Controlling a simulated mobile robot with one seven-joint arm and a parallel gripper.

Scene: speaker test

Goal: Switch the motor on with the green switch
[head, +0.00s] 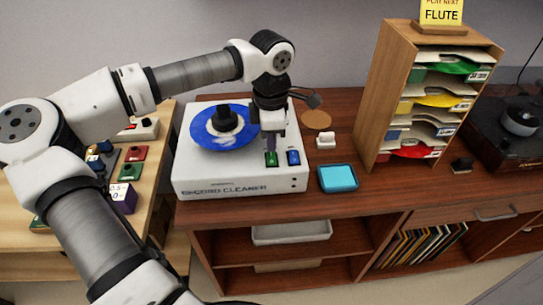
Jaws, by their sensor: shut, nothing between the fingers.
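The record cleaner (235,187) is a white box on the dark wooden cabinet. A blue disc (202,138) with a black knob or clamp at its centre lies on its top. The green switch (271,159) is on the front right of the top, with a blue switch (293,157) just right of it. My gripper (271,148) is shut and points down right above the green switch. I cannot tell whether its fingertips touch the switch or how the switch is set.
A cyan tray (338,178) and a small white block (325,140) stand right of the cleaner. A turntable (507,130) is at the far right. A side table (150,150) at left holds small coloured items.

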